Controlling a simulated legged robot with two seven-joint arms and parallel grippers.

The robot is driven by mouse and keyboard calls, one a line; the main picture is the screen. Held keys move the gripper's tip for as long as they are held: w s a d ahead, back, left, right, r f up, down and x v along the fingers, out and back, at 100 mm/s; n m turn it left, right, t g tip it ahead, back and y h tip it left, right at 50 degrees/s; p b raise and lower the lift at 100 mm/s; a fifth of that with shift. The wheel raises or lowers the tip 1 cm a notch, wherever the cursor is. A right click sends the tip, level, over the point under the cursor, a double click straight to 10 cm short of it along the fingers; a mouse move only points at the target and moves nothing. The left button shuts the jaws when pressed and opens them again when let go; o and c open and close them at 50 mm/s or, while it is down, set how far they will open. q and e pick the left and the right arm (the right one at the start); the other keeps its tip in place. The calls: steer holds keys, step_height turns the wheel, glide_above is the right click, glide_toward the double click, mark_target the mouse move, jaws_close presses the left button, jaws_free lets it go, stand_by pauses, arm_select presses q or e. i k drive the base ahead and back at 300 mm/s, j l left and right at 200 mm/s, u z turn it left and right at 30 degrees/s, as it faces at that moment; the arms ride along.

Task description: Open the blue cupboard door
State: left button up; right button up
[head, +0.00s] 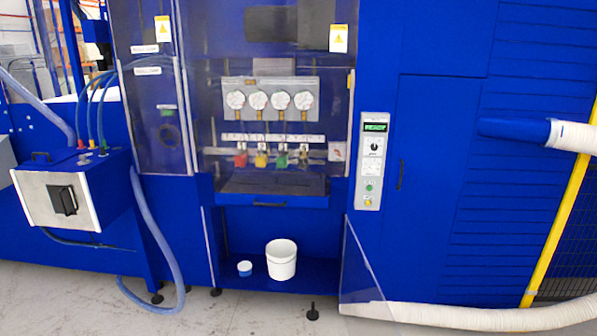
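The blue cupboard door (434,165) is a tall flat panel on the right part of the large blue machine, in the head view. It looks shut, flush with the blue around it. A small dark vertical handle (400,176) sits near its left edge. Neither of my grippers is in view, and nothing touches the door or handle.
A grey control panel (373,160) is left of the handle. A clear sheet (362,275) slants near the machine's base. A white hose (470,316) crosses the floor below the door. A white bucket (281,260) stands in a low recess. Floor at the front (240,318) is clear.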

mark_target(437, 119)
steer(key=i+l+u, duration=0.1)
steer(key=l, duration=0.25)
steer(key=i+l+u, duration=0.1)
steer(key=i+l, duration=0.2)
steer(key=i+l+u, duration=0.1)
steer(key=l, duration=0.4)
steer(key=i+l+u, duration=0.1)
steer(key=l, duration=0.3)
steer(key=i+l+u, duration=0.1)
steer(key=i+l, duration=0.15)
steer(key=l, duration=0.15)
steer(key=i+l+u, duration=0.1)
steer(key=l, duration=0.35)
steer(key=i+l+u, duration=0.1)
steer(key=l, duration=0.3)
steer(key=i+l+u, duration=0.1)
steer(key=l, duration=0.35)
